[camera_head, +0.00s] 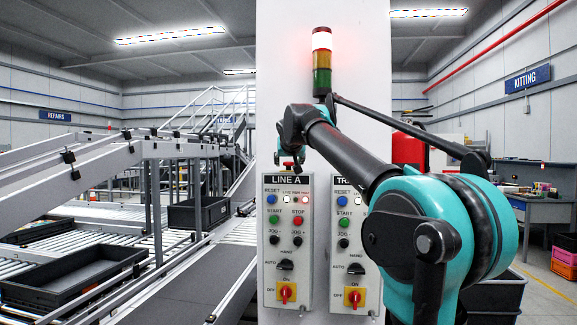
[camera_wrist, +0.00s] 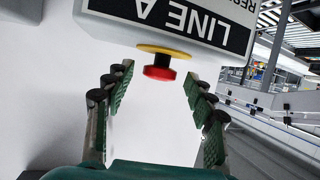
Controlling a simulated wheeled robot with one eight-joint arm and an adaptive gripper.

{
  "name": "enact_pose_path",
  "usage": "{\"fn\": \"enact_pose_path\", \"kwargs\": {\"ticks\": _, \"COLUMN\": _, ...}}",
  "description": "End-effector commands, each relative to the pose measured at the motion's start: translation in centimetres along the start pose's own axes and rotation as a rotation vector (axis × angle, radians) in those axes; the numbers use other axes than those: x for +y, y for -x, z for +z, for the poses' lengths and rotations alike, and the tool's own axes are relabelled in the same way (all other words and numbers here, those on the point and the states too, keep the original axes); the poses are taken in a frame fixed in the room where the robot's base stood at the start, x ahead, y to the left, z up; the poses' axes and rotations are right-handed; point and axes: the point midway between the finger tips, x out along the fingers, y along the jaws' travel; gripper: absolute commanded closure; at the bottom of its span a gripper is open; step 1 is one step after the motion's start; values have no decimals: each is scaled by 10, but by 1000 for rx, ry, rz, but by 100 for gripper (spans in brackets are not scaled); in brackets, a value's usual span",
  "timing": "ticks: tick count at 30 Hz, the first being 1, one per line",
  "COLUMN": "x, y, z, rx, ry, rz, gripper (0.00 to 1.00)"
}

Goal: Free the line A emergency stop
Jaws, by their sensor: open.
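The LINE A control box (camera_head: 287,240) is on the pale column in the head view. Its label shows upside down in the wrist view (camera_wrist: 196,17). The line A emergency stop is a red mushroom button (camera_wrist: 160,73) on a yellow collar (camera_wrist: 166,52), sticking out of the box's top face. In the head view the button (camera_head: 288,165) is small and partly covered by my gripper (camera_head: 291,152), which is just above it. In the wrist view my gripper (camera_wrist: 158,76) is open, with a finger on each side of the button and visible gaps.
A second control box (camera_head: 352,245) hangs close at the right, partly behind my arm. A signal tower (camera_head: 321,60) with its red top lamp lit is above. Roller conveyors (camera_head: 60,255) with dark trays (camera_head: 75,280) fill the left. A workbench (camera_head: 545,200) stands at the right.

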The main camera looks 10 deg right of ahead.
Motion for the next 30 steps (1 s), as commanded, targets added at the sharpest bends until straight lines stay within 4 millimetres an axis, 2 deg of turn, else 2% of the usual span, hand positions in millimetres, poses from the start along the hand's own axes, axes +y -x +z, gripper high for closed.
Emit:
{"fn": "enact_pose_path", "kwargs": {"ticks": 3, "x": 0, "y": -16, "z": 0, "rx": 0, "ry": 0, "rz": 1, "gripper": 45}}
{"fn": "enact_pose_path", "kwargs": {"ticks": 7, "x": 0, "y": -26, "z": 0, "rx": 0, "ry": 0, "rz": 1, "gripper": 45}}
{"fn": "enact_pose_path", "kwargs": {"ticks": 18, "x": 0, "y": -30, "z": 0, "rx": 0, "ry": 0, "rz": 0, "gripper": 46}}
{"fn": "enact_pose_path", "kwargs": {"ticks": 30, "x": 0, "y": -30, "z": 0, "rx": 0, "ry": 0, "rz": 0, "gripper": 96}}
